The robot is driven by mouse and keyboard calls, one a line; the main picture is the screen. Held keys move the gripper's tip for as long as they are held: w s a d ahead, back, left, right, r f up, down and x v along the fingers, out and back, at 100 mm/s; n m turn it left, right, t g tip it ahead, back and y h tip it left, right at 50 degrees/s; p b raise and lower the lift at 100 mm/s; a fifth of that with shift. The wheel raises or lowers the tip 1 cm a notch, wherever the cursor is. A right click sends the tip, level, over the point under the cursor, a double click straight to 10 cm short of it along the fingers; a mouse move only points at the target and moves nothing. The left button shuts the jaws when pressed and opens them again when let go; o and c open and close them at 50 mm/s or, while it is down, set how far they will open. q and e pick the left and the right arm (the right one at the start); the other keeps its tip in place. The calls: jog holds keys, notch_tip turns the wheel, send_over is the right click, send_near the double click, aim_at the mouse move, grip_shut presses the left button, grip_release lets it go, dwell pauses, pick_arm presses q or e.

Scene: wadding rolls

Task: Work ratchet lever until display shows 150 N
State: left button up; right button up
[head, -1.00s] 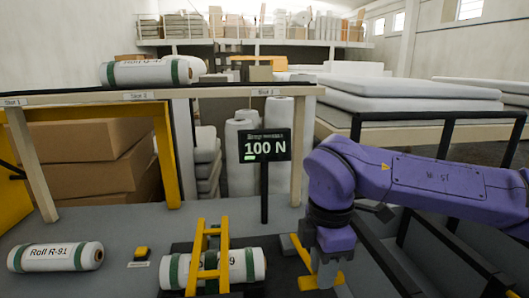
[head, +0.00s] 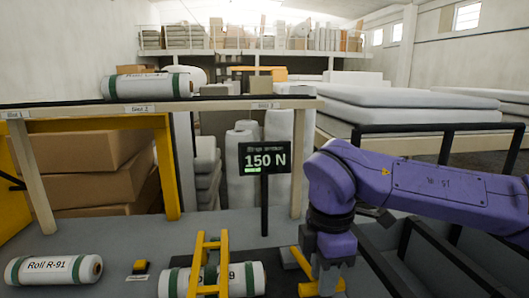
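The display (head: 264,160) on a dark post reads 150 N, with a green bar below the number. The white roll (head: 242,279) with green bands lies under a yellow frame (head: 209,262); its label is partly covered. My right gripper (head: 326,287) points down at the yellow ratchet lever (head: 304,262), right of this roll. My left gripper is not in view.
Roll R-91 (head: 54,270) lies at the left on the grey bench, near a small yellow-and-black block (head: 140,267). Another roll (head: 147,86) lies on the shelf (head: 215,104) with slot labels. Dark rails (head: 440,128) stand at the right. The bench behind the rolls is clear.

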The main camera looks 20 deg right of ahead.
jog(key=r+p, duration=0.1)
jog(key=r, duration=0.1)
jog(key=w+r+p, duration=0.1)
jog(key=r+p, duration=0.1)
jog(key=w+r+p, duration=0.1)
jog(key=r, duration=0.1)
jog(key=shift+d+r+p, duration=0.2)
jog(key=shift+r+p, duration=0.15)
jog(key=shift+f, duration=0.1)
notch_tip(320, 180, up, 6)
jog(key=p, duration=0.3)
dwell(0.4)
